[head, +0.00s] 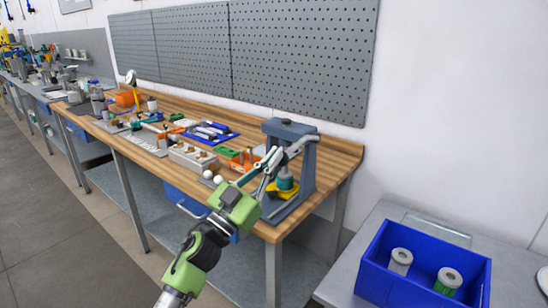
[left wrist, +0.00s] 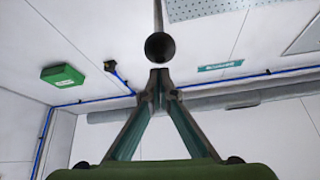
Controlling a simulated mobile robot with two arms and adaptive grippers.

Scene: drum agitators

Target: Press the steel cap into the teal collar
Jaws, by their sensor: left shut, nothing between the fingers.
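A blue-grey press (head: 307,165) stands on the right end of the wooden bench in the head view. A teal piece (head: 285,183), which looks like the collar, sits under its ram on a yellow base. I cannot make out the steel cap; the lever and my gripper partly cover that spot. My left gripper (head: 273,154) is shut and empty, in front of the press beside its lever (head: 298,146). In the left wrist view, the closed fingertips (left wrist: 160,76) lie just below a dark round end of a rod (left wrist: 160,46). Contact is unclear. My right gripper is out of view.
The wooden bench (head: 185,105) holds a grey block (head: 193,156), a blue tray (head: 212,133) and orange bins left of the press. A blue crate (head: 372,270) with two spools stands on a grey table at right. Perforated panels (head: 300,55) line the wall behind.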

